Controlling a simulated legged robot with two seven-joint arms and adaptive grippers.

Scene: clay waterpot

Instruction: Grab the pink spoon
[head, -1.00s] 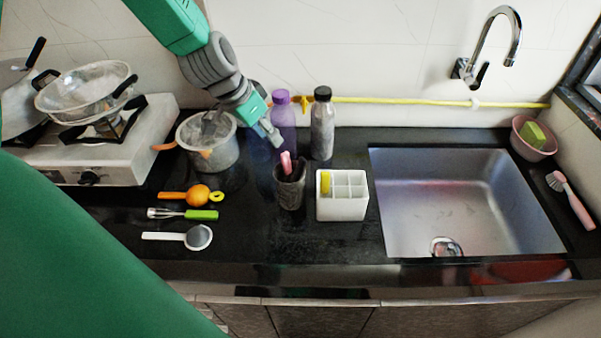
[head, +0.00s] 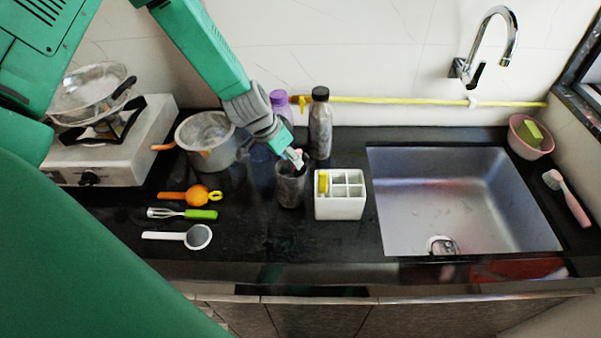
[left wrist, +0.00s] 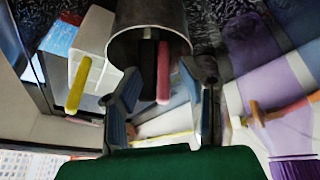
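The pink spoon (left wrist: 163,75) stands in a dark cylindrical cup (head: 290,187); only its pink handle shows, beside a black handle (left wrist: 147,70). In the left wrist view the cup (left wrist: 148,16) is at top centre, with the pink handle pointing toward my gripper. My left gripper (left wrist: 165,82) is open, one finger on each side of the two handles, with gaps visible. In the head view my left gripper (head: 296,158) is at the cup's mouth and hides most of the spoon. My right gripper is not in view.
A purple bottle (head: 279,104) and a dark bottle (head: 320,122) stand behind the cup. A white divided holder (head: 340,207) is just right of it, before the sink (head: 458,200). A pot (head: 205,140) stands left. Utensils lie at front left.

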